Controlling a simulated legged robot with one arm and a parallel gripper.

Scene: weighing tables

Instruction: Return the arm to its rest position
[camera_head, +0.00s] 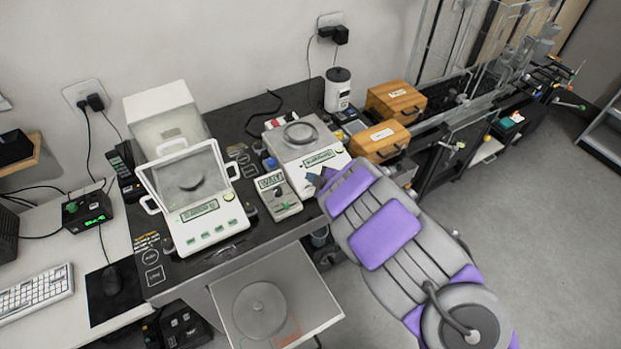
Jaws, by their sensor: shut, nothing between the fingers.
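My grey and purple arm reaches up and left from the lower right of the head view. At its far end, a small dark blue-grey tip of my gripper (319,180) shows just in front of the right-hand balance (301,146) and beside the small white meter (279,196). The gripper is shut and holds nothing that I can see. Most of it is hidden behind the arm, and I cannot tell whether it touches the balance.
A balance with an open glass shield (206,222) stands on the dark table (243,130). Wooden boxes (396,102) and a white canister (338,90) stand behind the arm. A pulled-out shelf (310,283) juts forward below the table. Grey floor (545,230) is clear at right.

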